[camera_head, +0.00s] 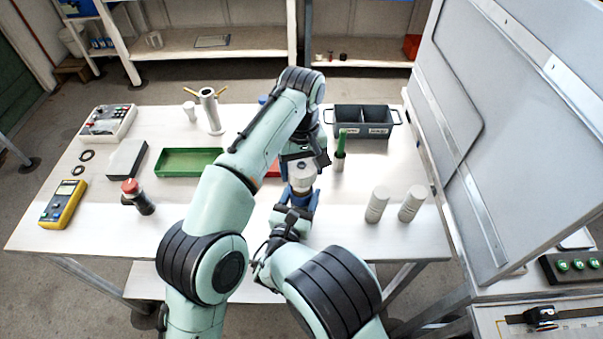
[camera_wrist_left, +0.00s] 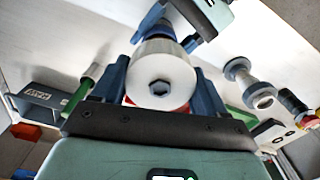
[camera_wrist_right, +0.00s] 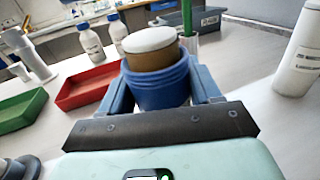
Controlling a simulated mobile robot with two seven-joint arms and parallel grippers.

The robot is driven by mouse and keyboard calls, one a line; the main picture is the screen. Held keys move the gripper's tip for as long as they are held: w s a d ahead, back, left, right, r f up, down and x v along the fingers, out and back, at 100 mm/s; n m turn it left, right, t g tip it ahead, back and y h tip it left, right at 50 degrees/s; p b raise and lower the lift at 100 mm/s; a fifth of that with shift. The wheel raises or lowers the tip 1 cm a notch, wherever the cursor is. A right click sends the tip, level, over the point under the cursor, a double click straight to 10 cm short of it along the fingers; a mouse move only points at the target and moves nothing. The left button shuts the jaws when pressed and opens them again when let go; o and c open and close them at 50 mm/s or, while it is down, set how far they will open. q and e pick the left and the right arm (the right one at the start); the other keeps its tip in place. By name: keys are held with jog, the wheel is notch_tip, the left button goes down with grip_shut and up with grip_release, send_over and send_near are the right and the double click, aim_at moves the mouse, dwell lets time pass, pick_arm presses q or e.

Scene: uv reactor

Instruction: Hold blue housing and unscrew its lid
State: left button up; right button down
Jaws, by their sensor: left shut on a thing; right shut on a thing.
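The blue housing (camera_wrist_right: 158,88) stands upright between the fingers of my right gripper (camera_head: 295,208), which is shut on it. A brown cylinder with a white round top (camera_wrist_right: 150,40) rises from its mouth. The white lid (camera_wrist_left: 160,75), with a hexagonal boss, is between the blue fingers of my left gripper (camera_head: 301,162), which is shut on it from above. In the head view the lid (camera_head: 302,178) shows over the housing (camera_head: 300,199). The right wrist view shows no left gripper at the white top, so the lid seems raised; the gap is unclear.
A green stick in a white holder (camera_head: 340,150) stands close to the right of the grippers. Two white cylinders (camera_head: 377,204) stand further right, and a grey divided bin (camera_head: 362,132) behind. Green (camera_head: 188,150) and red (camera_wrist_right: 88,87) trays lie to the left.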

jog(key=shift+c, duration=0.7)
grip_release()
